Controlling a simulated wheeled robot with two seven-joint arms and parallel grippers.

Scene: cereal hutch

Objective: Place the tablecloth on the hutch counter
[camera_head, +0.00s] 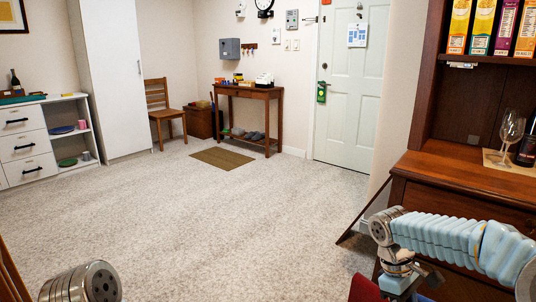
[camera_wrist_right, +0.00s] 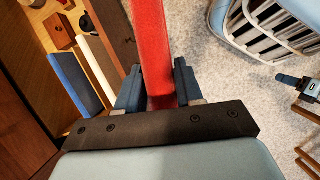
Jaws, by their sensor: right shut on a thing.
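The red tablecloth (camera_wrist_right: 151,40), seen as a long folded strip, lies between the two fingers of my right gripper (camera_wrist_right: 158,88) in the right wrist view. The gripper is shut on it. A red patch of it (camera_head: 364,290) shows at the bottom of the head view, below my right wrist. The brown wooden hutch (camera_head: 458,120) stands at the right, and its counter (camera_head: 440,170) is bare along the front left. The cloth is held in front of the hutch, low at the counter's near left side.
A beige mat (camera_head: 492,162) on the counter carries a wine glass (camera_head: 511,128) and a dark bottle (camera_head: 527,150). Several cereal boxes (camera_head: 482,27) stand on the shelf above. The carpeted floor to the left is open.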

